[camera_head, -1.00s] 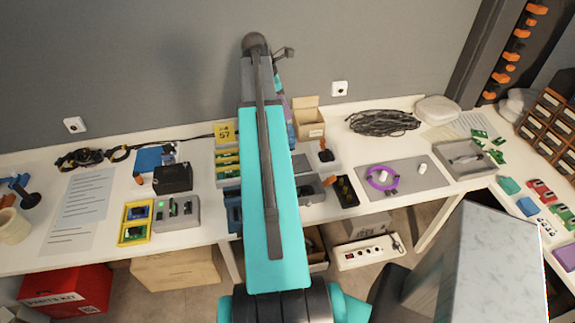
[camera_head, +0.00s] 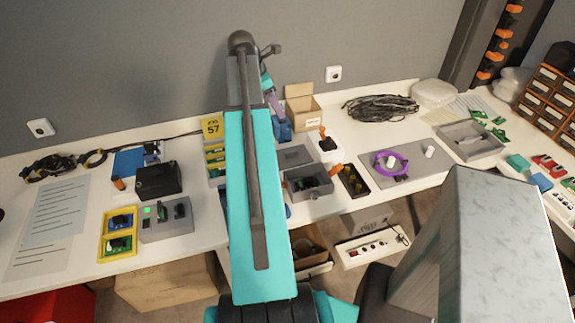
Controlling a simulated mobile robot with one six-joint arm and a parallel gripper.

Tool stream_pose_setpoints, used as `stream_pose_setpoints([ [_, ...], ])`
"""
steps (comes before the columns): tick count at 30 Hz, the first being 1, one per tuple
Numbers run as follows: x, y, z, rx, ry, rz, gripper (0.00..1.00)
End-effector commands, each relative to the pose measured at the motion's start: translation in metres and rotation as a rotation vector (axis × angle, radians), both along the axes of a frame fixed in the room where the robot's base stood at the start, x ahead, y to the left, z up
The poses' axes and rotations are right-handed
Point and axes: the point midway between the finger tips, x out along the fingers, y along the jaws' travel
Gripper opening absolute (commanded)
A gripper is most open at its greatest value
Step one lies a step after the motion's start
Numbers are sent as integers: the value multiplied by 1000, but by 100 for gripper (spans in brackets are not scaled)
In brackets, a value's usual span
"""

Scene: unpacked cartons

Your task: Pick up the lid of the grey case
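The grey case (camera_head: 294,187) is an open box near the front of the table, just right of my teal arm, with dark contents inside. A flat grey plate (camera_head: 295,156), which looks like its lid, lies on the table just behind the case, apart from it. My arm reaches up and away over the table, left of both. Its far end bends down behind the arm link, and a purple-grey part (camera_head: 275,104) shows above the back of the table. I cannot make out the fingertips of my gripper or whether they hold anything.
An open cardboard box (camera_head: 303,115) stands behind the plate. A black tray (camera_head: 353,182) is right of the case, then a grey mat (camera_head: 418,162) with a purple ring (camera_head: 390,163). A yellow sign (camera_head: 212,128) and bins stand left of my arm.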

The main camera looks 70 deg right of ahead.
Motion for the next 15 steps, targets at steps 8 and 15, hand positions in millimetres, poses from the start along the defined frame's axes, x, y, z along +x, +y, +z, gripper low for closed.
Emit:
stream_pose_setpoints([
  [8,0,0,-57,0,0,0,33],
  [15,0,0,-83,0,0,0,33],
])
